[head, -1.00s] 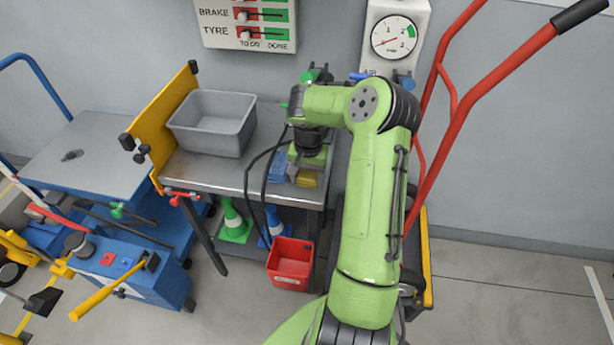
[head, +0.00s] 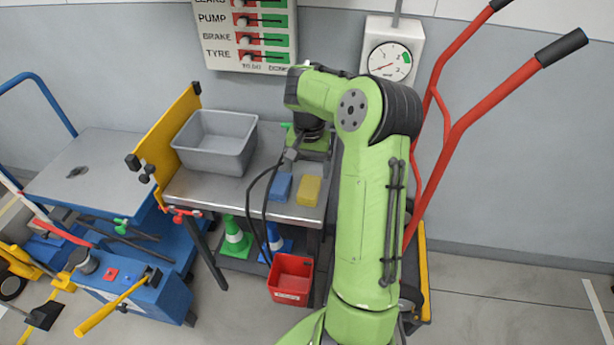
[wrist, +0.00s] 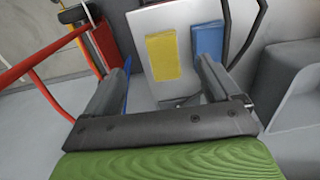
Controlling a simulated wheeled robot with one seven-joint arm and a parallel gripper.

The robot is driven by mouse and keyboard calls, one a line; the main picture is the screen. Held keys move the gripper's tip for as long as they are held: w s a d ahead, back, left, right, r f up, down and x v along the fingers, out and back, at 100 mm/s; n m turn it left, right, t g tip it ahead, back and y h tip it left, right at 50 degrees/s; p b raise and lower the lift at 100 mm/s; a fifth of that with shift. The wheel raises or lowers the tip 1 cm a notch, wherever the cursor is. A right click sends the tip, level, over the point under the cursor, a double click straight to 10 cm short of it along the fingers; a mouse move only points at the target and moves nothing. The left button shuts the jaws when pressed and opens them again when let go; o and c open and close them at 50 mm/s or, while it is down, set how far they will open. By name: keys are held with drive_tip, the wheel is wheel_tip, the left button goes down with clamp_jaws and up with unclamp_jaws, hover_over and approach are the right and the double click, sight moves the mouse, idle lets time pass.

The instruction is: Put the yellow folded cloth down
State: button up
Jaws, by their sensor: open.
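The yellow folded cloth (head: 309,190) lies flat on the metal bench top (head: 222,191), near its front right edge. A blue folded cloth (head: 281,186) lies just left of it, with a narrow gap between them. In the wrist view the yellow cloth (wrist: 163,57) lies beyond my fingers, and the blue cloth (wrist: 208,42) is to its right. My gripper (wrist: 160,82) is open and empty, and nothing touches the yellow cloth.
A grey bin (head: 215,142) stands on the bench to the left, beside a yellow upright panel (head: 168,145). A red-handled hand truck (head: 440,130) stands to the right. The wall is close behind.

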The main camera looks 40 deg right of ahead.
drive_tip(key=s+a+r+n+t+h, duration=0.1)
drive_tip(key=s+a+r+n+h, duration=0.15)
drive_tip(key=a+r, duration=0.4)
drive_tip(key=s+a+r+n+t+h, duration=0.1)
drive_tip(key=s+a+r+n, duration=0.15)
drive_tip(key=a+r, duration=0.4)
drive_tip(key=s+a+n+t+y, duration=0.3)
drive_tip(key=s+a+n, duration=0.2)
drive_tip(key=s+a, duration=0.6)
drive_tip(key=s, duration=0.3)
drive_tip(key=shift+s+r+n, duration=0.2)
drive_tip(key=shift+s+n, duration=0.2)
